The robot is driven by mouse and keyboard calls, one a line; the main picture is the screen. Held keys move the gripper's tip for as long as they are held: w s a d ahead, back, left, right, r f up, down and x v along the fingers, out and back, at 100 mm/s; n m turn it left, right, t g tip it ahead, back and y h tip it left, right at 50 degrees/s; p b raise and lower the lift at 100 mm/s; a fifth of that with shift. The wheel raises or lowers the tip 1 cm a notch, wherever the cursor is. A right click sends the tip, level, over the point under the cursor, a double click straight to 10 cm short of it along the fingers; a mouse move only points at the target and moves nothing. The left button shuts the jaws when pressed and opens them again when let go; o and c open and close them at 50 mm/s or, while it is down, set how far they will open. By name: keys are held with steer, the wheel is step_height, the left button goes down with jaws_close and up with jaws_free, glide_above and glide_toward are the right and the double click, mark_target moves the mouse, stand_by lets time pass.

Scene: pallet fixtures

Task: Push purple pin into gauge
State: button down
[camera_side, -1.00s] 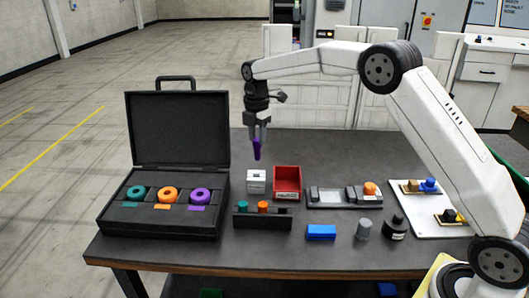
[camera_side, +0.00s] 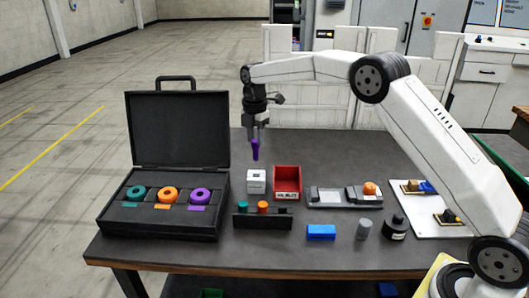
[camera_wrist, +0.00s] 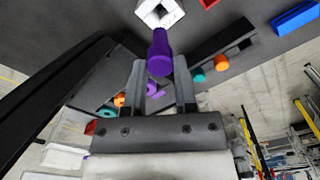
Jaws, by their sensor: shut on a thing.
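My gripper (camera_side: 256,140) is shut on the purple pin (camera_side: 255,151), which hangs upright below the fingers. The purple pin also shows between the fingers in the wrist view (camera_wrist: 159,52). The gauge appears to be the white block (camera_side: 256,181) with a dark opening on top, standing on the table. The pin is above this block, apart from it, with a gap between. In the wrist view the white block (camera_wrist: 150,14) is partly cut off at the top edge, just beyond the pin's end.
A red bin (camera_side: 288,182) stands right beside the white block. A black rack (camera_side: 262,220) with a teal and an orange pin is in front. An open black case (camera_side: 160,221) with coloured rings is at left. A grey fixture (camera_side: 335,198) and blue block (camera_side: 321,232) are at right.

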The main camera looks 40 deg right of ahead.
mark_target(256, 156)
steer(key=shift+f, duration=2.25)
steer(key=shift+f, duration=1.25)
stand_by(0.3)
jaws_free()
stand_by(0.5)
steer(key=shift+r, duration=4.55)
jaws_close()
